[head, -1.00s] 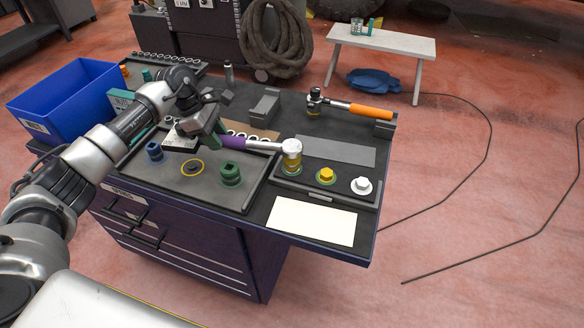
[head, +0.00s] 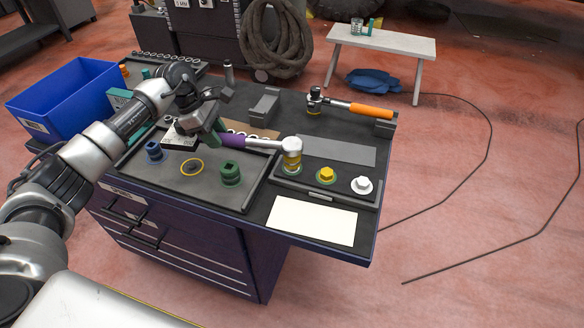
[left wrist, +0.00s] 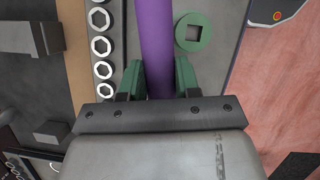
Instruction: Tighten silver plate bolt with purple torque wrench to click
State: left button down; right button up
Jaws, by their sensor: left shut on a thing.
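The purple torque wrench (head: 235,140) lies level above the tray. My left gripper (head: 217,135) is shut on its purple grip, which also runs between the green fingers in the left wrist view (left wrist: 156,45). The wrench's silver head with a brass-coloured socket (head: 291,158) points down over the leftmost place of the dark bolt plate (head: 318,196); what is beneath the socket is hidden. A yellow bolt (head: 326,175) and a silver-white hex bolt (head: 361,185) stand to its right, both uncovered. My right gripper is not in view.
A grey tray (head: 215,199) holds a green socket (head: 230,174), a blue socket (head: 154,151) and a yellow ring (head: 191,167). A blank cream card (head: 312,221) lies in front. A blue bin (head: 65,98) stands at the left.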

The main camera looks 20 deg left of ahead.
pick_arm(q)
jog(key=shift+r+p, duration=0.5)
jog(key=shift+r, duration=1.65)
jog(key=shift+r+p, duration=1.2)
jog(key=shift+r, duration=0.65)
jog(key=shift+a, duration=0.1)
